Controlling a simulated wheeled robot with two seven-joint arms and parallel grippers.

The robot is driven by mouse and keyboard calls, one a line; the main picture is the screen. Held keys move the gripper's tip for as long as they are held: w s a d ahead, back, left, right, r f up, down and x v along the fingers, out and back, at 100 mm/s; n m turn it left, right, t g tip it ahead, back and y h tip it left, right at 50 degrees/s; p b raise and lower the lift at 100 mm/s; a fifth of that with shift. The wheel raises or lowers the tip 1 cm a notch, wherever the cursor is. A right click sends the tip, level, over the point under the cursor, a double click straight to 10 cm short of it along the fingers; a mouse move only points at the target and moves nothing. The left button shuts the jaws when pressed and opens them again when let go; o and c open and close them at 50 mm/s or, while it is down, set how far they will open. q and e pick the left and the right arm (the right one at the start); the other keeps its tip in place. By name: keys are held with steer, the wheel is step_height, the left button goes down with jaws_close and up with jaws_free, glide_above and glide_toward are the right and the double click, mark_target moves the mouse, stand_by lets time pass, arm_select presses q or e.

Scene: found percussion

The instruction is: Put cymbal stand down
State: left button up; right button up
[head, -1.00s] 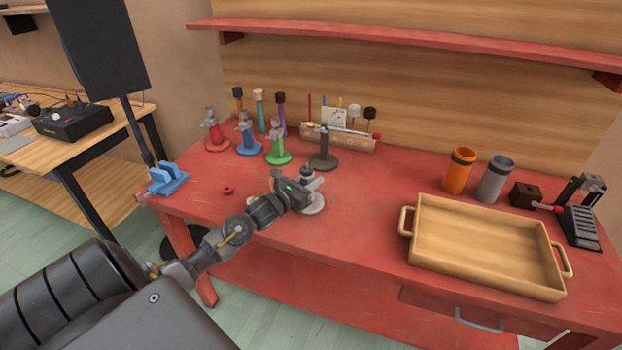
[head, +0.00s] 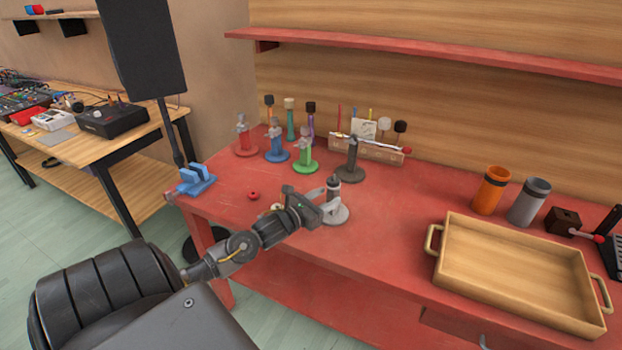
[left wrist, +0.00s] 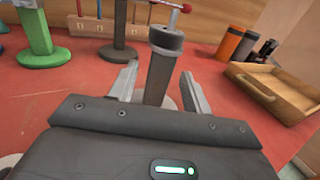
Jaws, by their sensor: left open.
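A light grey cymbal stand (head: 337,217) with a round base stands upright on the red workbench (head: 400,215), near its front left. Its dark grey post (left wrist: 160,78) shows in the left wrist view, with a thin metal rod at its top. My left gripper (head: 326,203) is open around the post, one finger on each side. In the left wrist view the open fingers of my left gripper (left wrist: 158,88) flank the post with gaps. The far side of the post is hidden. My right gripper is not in view.
Red (head: 245,141), blue (head: 277,150), green (head: 305,158) and dark (head: 350,168) stands are behind. A wooden tray (head: 440,282) is at the right, below orange (head: 490,191) and grey (head: 528,203) cups. A blue clamp (head: 195,180) sits at the left corner.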

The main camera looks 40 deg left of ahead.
arm_select(q)
steer(key=s+b, duration=0.1)
steer(key=s, duration=0.5)
steer(key=shift+s+a, duration=0.15)
steer(key=shift+s, duration=0.35)
steer(key=shift+r, duration=0.1)
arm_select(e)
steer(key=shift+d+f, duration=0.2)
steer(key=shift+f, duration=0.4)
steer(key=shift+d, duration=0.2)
